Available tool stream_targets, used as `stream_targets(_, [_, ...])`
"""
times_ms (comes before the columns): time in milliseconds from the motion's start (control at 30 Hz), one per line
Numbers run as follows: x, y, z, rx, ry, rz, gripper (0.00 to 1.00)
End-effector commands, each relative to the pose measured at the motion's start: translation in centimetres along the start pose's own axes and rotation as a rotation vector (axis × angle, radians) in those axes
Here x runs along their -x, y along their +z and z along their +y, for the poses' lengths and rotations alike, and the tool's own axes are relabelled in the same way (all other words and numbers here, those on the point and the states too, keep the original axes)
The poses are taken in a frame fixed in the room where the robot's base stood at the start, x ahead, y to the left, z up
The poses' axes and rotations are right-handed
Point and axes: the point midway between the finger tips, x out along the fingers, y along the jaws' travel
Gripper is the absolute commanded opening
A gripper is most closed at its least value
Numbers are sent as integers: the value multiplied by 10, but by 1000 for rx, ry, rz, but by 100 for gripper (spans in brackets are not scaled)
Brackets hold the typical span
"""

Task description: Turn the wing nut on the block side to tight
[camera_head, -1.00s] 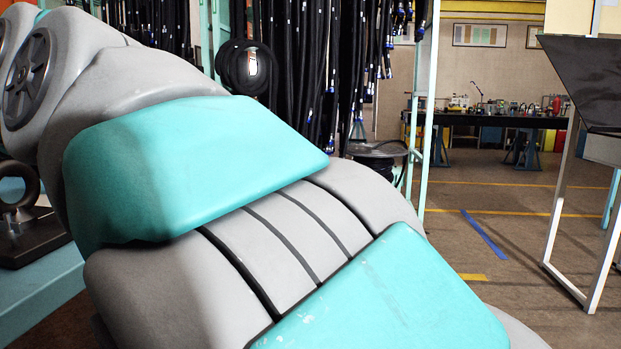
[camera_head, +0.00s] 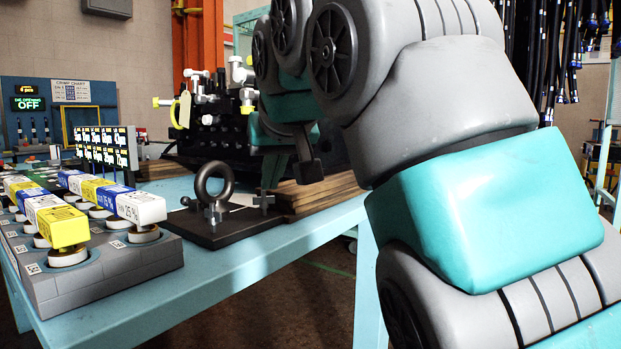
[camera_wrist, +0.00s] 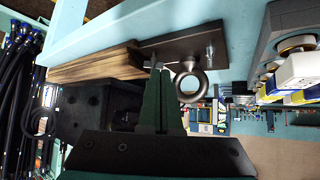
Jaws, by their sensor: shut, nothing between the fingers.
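A dark plate (camera_head: 215,234) on the teal bench carries a black upright ring (camera_head: 214,184) and two small grey metal cross-shaped fittings that look like wing nuts. One fitting (camera_head: 216,212) is in front of the ring; the other (camera_head: 264,201) is on the side nearer the black block (camera_head: 222,143). My gripper (camera_head: 268,187) points down, shut and empty, just above the second fitting; I cannot tell whether they touch. In the wrist view my green fingertips (camera_wrist: 157,70) are beside the ring (camera_wrist: 190,84) and partly cover the fitting there. The other fitting (camera_wrist: 210,48) stands clear.
Wooden boards (camera_head: 318,192) lie right of the plate. A grey rack (camera_head: 112,267) with yellow, white and blue labelled blocks stands at the left front. White fittings and a yellow tag (camera_head: 184,108) stick out of the black block. The bench's front strip is bare.

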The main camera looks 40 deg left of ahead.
Motion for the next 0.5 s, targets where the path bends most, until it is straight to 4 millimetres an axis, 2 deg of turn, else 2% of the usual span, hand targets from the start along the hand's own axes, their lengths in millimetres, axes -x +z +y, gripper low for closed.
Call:
stream_targets(100, [-27, 2, 0, -1, -2, -4, 0])
stream_targets(300, [-66, 1, -1, 0, -1, -3, 0])
stream_targets(367, [-77, 1, -1, 1, -2, -1, 0])
stream_targets(500, [-85, -10, -1, 1, -3, 1, 0])
